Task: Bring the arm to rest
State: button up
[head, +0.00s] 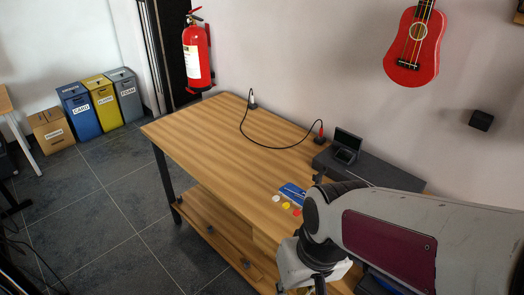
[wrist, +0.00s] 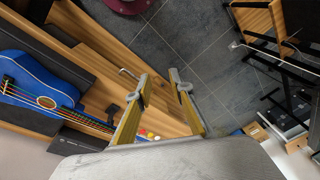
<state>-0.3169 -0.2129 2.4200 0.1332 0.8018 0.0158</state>
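My arm comes in from the right in the head view. Its white wrist part hangs low over the front right of the wooden table (head: 215,135). My gripper (wrist: 162,80) shows in the wrist view, with its two yellow-sided fingers spread apart and nothing between their tips. The fingers are not clear in the head view. The tabletop also shows in the wrist view (wrist: 115,60), along with the floor beyond the fingers.
A blue card (head: 292,192) and small coloured discs (head: 286,205) lie near my arm. Behind are a dark case (head: 365,172), a black box (head: 346,146) and a cable (head: 270,146). A blue ukulele (wrist: 40,85) lies left in the wrist view. The table's left half is clear.

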jog(key=s+d+r+m+t+h, duration=0.1)
jog(key=s+d+r+t, duration=0.3)
jog(key=d+r, duration=0.5)
jog(key=shift+d+r+m+h, duration=0.35)
jog(key=shift+d+m, duration=0.35)
jog(key=shift+d, duration=0.45)
dwell(1.9)
